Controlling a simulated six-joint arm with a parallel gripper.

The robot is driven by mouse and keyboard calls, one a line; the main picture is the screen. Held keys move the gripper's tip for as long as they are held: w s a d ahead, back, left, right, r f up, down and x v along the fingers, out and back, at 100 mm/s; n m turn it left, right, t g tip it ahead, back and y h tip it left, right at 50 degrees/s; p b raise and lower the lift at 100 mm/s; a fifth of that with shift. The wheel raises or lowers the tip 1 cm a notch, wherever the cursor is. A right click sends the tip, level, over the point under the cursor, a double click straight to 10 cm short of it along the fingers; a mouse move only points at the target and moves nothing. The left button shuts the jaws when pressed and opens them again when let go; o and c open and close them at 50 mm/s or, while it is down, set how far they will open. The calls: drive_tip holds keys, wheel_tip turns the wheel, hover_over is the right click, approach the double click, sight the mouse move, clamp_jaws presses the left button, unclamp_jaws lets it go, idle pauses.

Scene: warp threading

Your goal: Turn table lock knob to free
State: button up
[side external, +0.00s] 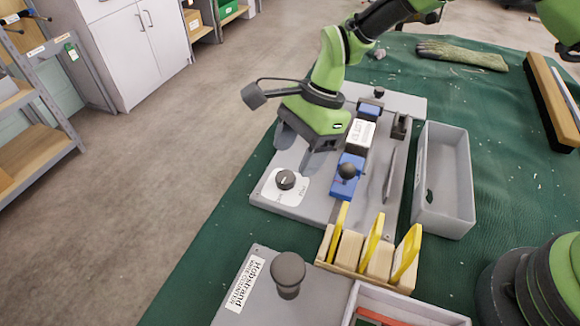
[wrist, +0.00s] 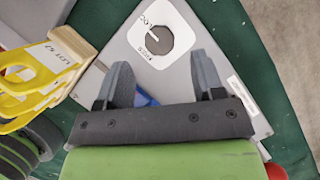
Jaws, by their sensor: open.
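The dark lock knob (side external: 286,180) sits on a white label at the near left corner of the grey table plate (side external: 272,208). In the wrist view the knob (wrist: 157,40) is a dark disc on a white octagonal label with words at two sides; one seems to begin with "LOC". A thin light mark shows on the knob, but its exact direction is hard to tell. My gripper (side external: 309,157) is above the plate, behind and right of the knob in the side view. In the wrist view its fingers (wrist: 161,66) are apart and empty, the knob beyond their tips.
A blue block with a black ball knob (side external: 347,171) stands right of the lock knob. A wooden rack with yellow pieces (side external: 373,250), a grey bin (side external: 444,190) and a counter with a dark round knob (side external: 288,269) stand around.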

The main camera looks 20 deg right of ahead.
sight(286, 174)
drive_tip(key=x, duration=0.4)
drive_tip(key=c, duration=0.9)
drive_tip(key=n, duration=0.2)
drive_tip(key=n+g+h, duration=0.1)
drive_tip(key=n, duration=0.1)
drive_tip(key=shift+w+n+g, duration=0.25)
drive_tip(key=shift+n+g, duration=0.05)
drive_tip(key=n+g+h, duration=0.1)
drive_tip(key=n, duration=0.3)
drive_tip(key=shift+a, duration=0.1)
drive_tip(key=shift+n, duration=0.3)
